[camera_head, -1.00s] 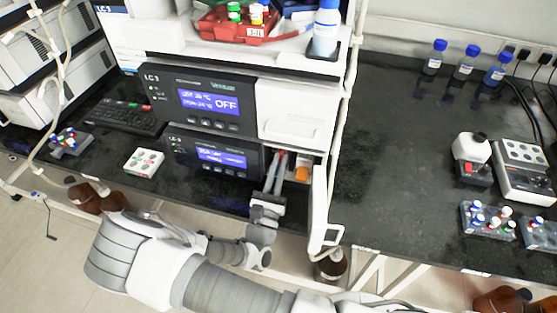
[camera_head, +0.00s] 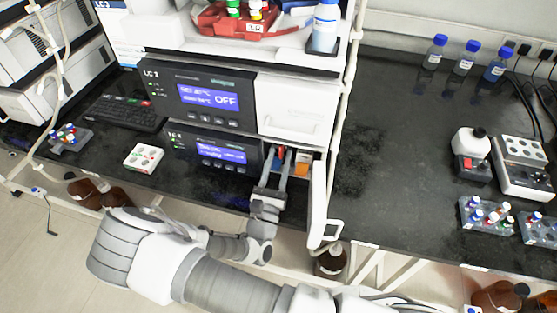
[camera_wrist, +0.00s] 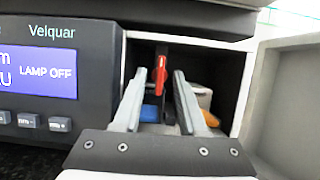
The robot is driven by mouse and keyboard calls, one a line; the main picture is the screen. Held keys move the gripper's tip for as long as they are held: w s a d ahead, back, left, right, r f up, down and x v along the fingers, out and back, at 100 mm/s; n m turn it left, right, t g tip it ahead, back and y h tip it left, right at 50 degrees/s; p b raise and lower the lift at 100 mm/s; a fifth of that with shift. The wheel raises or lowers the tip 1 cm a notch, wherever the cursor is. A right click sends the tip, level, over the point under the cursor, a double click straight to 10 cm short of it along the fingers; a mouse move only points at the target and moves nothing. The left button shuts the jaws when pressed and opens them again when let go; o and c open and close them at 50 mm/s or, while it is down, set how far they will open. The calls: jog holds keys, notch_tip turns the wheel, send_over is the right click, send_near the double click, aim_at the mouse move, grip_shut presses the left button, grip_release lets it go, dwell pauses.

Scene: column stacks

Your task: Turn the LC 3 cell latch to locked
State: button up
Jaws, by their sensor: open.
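The red cell latch (camera_wrist: 161,72) shows in the wrist view inside the open compartment of the lower LC 3 module (camera_head: 205,148). It stands about upright on a dark mount. In the head view only a small red part of it (camera_head: 281,152) shows. My gripper (camera_wrist: 159,78) is open, with one finger to each side of the latch in the wrist view. I cannot tell how far the fingertips reach past it. In the head view my gripper (camera_head: 276,155) points into the compartment from the front.
The compartment's white door (camera_head: 318,200) stands open at the right, close to my gripper. Inside are a blue block (camera_wrist: 151,112) and an orange-and-white item (camera_head: 302,169). The upper module's display (camera_head: 209,99) reads OFF. The dark bench at right has clear space.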

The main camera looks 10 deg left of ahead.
jog(key=v, duration=1.7)
jog(key=shift+s+b, duration=0.25)
jog(key=shift+b, duration=0.1)
